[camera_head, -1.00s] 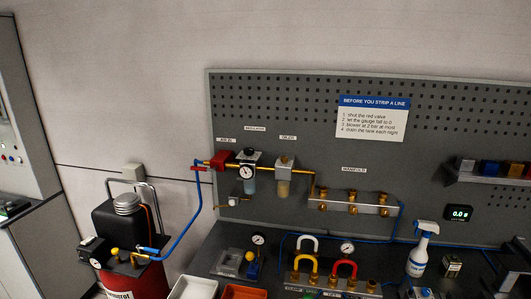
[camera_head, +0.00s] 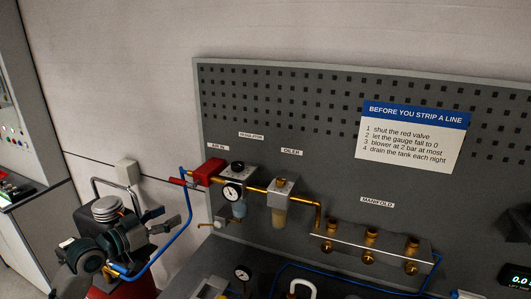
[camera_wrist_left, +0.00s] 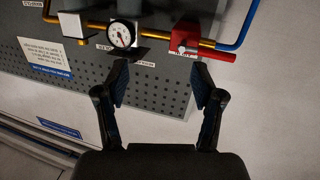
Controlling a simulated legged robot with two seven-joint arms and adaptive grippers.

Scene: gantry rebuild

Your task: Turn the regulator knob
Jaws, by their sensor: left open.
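The regulator hangs on the grey pegboard, with its dark knob (camera_head: 238,166) on top and a round white gauge (camera_head: 232,191) on its front. In the left wrist view the scene is upside down, and the gauge (camera_wrist_left: 122,34) shows beyond the fingers. My left gripper (camera_head: 158,221) is in the head view, left of and lower than the regulator, apart from it. In the left wrist view its two fingers (camera_wrist_left: 160,84) are spread with nothing between them. My right gripper is in neither view.
The red valve (camera_head: 209,172) sits left of the regulator, with a blue hose (camera_head: 187,215) hanging from it. The compressor tank (camera_head: 106,209) stands behind my left gripper.

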